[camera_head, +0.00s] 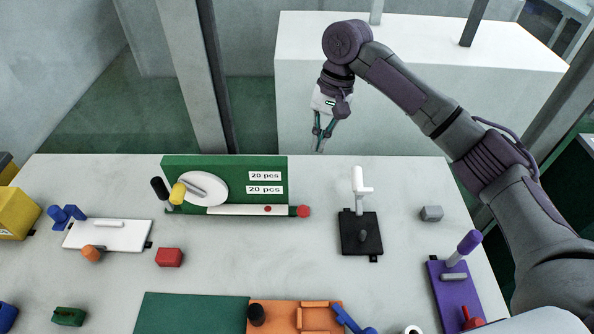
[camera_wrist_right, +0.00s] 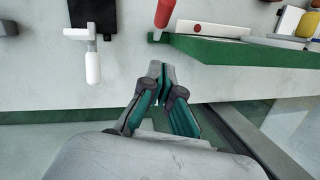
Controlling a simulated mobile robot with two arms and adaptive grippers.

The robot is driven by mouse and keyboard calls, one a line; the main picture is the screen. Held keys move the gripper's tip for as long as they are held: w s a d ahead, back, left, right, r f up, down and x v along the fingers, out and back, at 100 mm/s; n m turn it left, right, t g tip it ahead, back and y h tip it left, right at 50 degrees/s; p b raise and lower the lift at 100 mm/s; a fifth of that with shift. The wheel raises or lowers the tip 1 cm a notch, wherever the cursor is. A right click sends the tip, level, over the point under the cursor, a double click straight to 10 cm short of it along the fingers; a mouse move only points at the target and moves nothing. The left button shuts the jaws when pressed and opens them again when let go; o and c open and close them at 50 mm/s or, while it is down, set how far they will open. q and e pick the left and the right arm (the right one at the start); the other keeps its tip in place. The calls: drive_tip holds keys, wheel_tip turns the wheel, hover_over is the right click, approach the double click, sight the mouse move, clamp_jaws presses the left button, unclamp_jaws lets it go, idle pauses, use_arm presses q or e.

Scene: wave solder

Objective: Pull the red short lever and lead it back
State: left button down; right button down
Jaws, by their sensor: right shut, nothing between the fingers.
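A green fixture (camera_head: 225,165) stands upright on the table, with a white bar (camera_head: 240,210) along its front. A short red lever end (camera_head: 303,211) sits at the bar's right end. In the right wrist view this red lever (camera_wrist_right: 164,13) sticks out at the top, beside the fixture's green edge (camera_wrist_right: 220,50). My right gripper (camera_head: 318,148) hangs beyond the table's far edge, behind and slightly right of the red end. Its fingers (camera_wrist_right: 161,72) are shut and empty, apart from the lever. My left gripper is in neither view.
A black block with a white lever (camera_head: 358,182) stands right of the fixture and shows in the wrist view (camera_wrist_right: 92,68). A purple plate (camera_head: 448,290) with levers is at the right. A red block (camera_head: 169,257) lies front left.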

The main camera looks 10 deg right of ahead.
sight(303, 211)
drive_tip(key=s+a+f, duration=0.1)
drive_tip(key=f, duration=0.2)
drive_tip(key=s+a+f+p, duration=0.1)
drive_tip(key=s+f, duration=0.1)
drive_tip(key=f, duration=0.2)
drive_tip(key=s+a+f+p, duration=0.1)
drive_tip(key=f, duration=0.2)
drive_tip(key=shift+s+f, duration=0.3)
drive_tip(key=shift+s+a+f+p, duration=0.15)
drive_tip(key=shift+f+p, duration=0.05)
drive_tip(key=shift+p, duration=0.1)
drive_tip(key=shift+a+f, duration=0.1)
drive_tip(key=shift+f, duration=0.05)
